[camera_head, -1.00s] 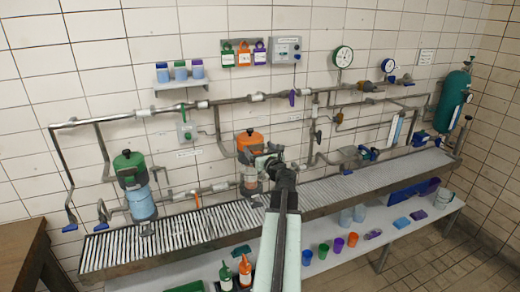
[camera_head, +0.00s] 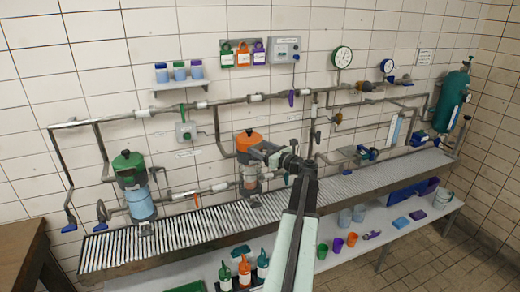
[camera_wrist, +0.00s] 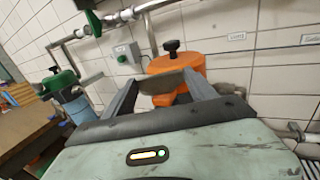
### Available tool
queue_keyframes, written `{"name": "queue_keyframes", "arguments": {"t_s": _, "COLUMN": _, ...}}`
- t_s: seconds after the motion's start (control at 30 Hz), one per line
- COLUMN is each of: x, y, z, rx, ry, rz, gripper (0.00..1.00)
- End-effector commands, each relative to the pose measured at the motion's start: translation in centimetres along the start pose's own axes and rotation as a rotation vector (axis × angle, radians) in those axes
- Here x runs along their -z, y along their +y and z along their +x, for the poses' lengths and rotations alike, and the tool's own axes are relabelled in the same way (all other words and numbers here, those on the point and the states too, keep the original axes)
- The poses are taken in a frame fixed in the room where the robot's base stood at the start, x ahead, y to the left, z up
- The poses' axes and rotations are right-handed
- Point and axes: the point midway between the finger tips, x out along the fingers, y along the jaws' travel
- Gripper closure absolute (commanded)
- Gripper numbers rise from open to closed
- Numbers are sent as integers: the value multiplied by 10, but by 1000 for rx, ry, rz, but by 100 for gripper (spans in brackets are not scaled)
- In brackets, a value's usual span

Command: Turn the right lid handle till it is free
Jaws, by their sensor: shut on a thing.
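The right housing's orange lid (camera_head: 247,139) has a dark knob on top and sits on a clear body (camera_head: 249,178) by the wall. It also shows in the wrist view (camera_wrist: 182,66), just beyond my fingertips. My gripper (camera_head: 262,154) is at the lid's right side. In the wrist view my gripper (camera_wrist: 160,86) is shut on a flat grey-brown lid handle (camera_wrist: 167,83), which sticks out from the lid toward me. The fingers hide the handle's ends. Whether the handle is free cannot be told.
A second housing with a green lid (camera_head: 128,161) stands at left. Pipes run along the wall, with a green valve lever (camera_wrist: 93,22) above left. Bottles (camera_head: 244,270) and cups (camera_head: 337,244) stand on the low shelf. A wooden table (camera_head: 25,255) is at far left.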

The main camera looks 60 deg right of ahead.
Motion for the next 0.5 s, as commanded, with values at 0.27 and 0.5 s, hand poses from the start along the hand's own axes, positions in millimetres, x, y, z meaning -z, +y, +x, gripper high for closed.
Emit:
{"name": "queue_keyframes", "arguments": {"t_s": 0.27, "x": 0, "y": -1, "z": -1, "rx": -10, "ry": -1, "rz": -1, "gripper": 75}}
{"name": "queue_keyframes", "arguments": {"t_s": 0.5, "x": 0, "y": -1, "z": -1, "rx": -9, "ry": -1, "rz": -1, "gripper": 13}}
